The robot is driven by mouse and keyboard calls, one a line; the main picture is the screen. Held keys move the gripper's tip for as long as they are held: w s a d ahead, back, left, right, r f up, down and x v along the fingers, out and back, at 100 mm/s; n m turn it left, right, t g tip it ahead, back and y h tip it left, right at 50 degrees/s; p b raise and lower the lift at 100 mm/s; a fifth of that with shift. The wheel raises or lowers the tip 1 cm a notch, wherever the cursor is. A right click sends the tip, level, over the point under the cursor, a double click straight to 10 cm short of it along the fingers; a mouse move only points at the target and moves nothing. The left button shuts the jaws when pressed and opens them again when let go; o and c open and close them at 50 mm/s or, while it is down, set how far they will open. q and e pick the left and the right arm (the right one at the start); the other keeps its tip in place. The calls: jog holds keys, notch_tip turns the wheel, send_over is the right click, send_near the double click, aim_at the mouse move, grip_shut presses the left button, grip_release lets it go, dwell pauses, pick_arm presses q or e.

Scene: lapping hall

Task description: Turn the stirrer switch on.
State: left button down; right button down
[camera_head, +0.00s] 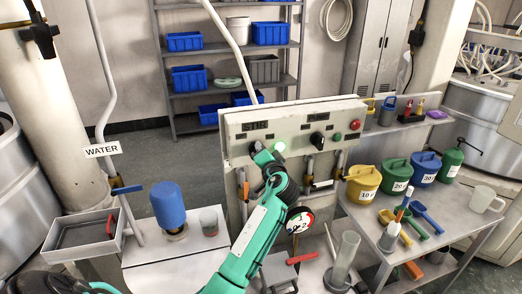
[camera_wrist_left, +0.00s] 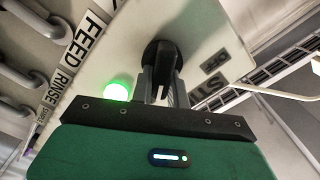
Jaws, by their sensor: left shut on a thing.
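The stirrer switch is a black knob (camera_wrist_left: 160,56) on the pale control panel (camera_head: 235,122), below the STIR label (camera_head: 255,125). In the left wrist view it sits between the fingers of my left gripper (camera_wrist_left: 162,92), which is shut on it. In the head view my left gripper (camera_head: 257,149) reaches up to the panel and covers most of the switch. A green lamp (camera_head: 279,147) beside the switch glows brightly; it also shows in the left wrist view (camera_wrist_left: 117,92). My right gripper is not in view.
A second black knob (camera_head: 317,139) and a red button (camera_head: 354,125) are on the panel's right. Valves and a round gauge (camera_head: 299,221) are below. A side table holds yellow (camera_head: 363,181), green and blue cans.

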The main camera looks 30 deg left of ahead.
pick_arm(q)
jog(key=shift+f+m, duration=0.1)
jog(key=shift+m, duration=0.5)
jog(key=c, duration=1.4)
grip_release()
jog(key=shift+o, duration=0.2)
jog(key=shift+s+d+f, duration=0.1)
jog(key=shift+s+d, duration=0.05)
jog(key=shift+d, duration=0.15)
jog(key=b+v, duration=0.5)
jog(key=v, duration=0.8)
jog(key=shift+s+b, duration=0.15)
jog(key=shift+b, duration=0.25)
